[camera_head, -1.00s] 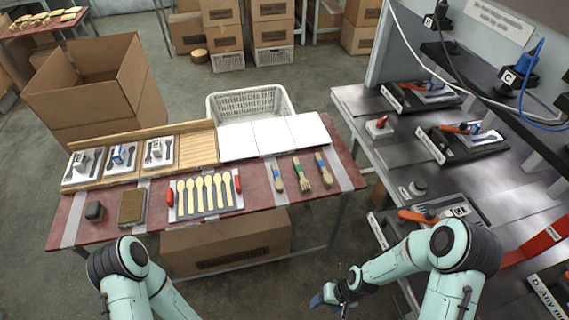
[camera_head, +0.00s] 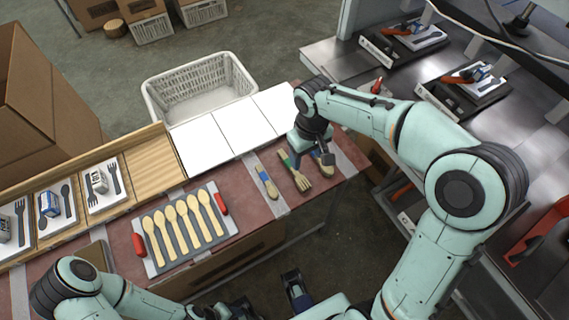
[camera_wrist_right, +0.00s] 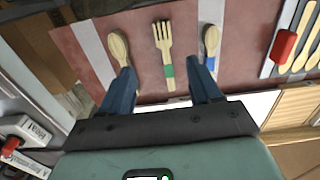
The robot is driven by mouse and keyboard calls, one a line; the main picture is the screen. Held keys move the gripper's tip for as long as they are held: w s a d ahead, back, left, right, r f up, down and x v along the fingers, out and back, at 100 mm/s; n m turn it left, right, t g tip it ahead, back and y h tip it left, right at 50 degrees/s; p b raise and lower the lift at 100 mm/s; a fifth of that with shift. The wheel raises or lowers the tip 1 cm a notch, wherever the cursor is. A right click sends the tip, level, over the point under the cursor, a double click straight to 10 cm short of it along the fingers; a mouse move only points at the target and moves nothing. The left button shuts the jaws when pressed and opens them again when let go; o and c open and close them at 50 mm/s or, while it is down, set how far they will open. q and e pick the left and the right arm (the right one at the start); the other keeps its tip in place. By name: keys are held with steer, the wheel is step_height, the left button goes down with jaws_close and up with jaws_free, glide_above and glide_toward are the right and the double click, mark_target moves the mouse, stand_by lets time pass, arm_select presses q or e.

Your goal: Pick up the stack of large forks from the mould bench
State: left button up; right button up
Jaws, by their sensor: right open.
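The large fork stack (camera_head: 297,175) is pale wood with a green band and lies on the red-topped bench (camera_head: 240,203) between two spoon stacks. In the right wrist view the large forks (camera_wrist_right: 163,40) lie ahead, centred between the fingers, tines away from me. My right gripper (camera_head: 316,158) is over the right end of the bench, above the utensils; its open fingers (camera_wrist_right: 163,88) show in the wrist view, apart from the forks, with nothing between them. A dark gripper, seemingly my left (camera_head: 293,283), is low in front of the bench; its finger opening is unclear.
A blue-banded spoon stack (camera_head: 266,182) lies left of the forks; another spoon stack (camera_wrist_right: 118,46) is partly hidden by my right gripper. A mould with several spoons (camera_head: 182,250) and red handles lies further left. White sheets (camera_head: 208,143) and a white basket (camera_head: 200,80) are behind.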

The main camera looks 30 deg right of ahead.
glide_above(302, 181)
steer(key=f, duration=0.4)
steer(key=f+b, duration=0.1)
steer(key=f, duration=0.1)
steer(key=shift+s+d+f, duration=0.25)
steer(key=shift+s+d, duration=0.05)
steer(key=shift+d, duration=0.05)
steer(key=shift+w+a+f+b, duration=0.15)
steer(key=shift+a+f+b, duration=0.05)
steer(key=shift+f, duration=1.35)
steer(key=shift+w+a+f+b, duration=0.1)
steer(key=shift+a+f+b, duration=0.05)
steer(key=shift+f, duration=1.4)
steer(key=c, duration=1.1)
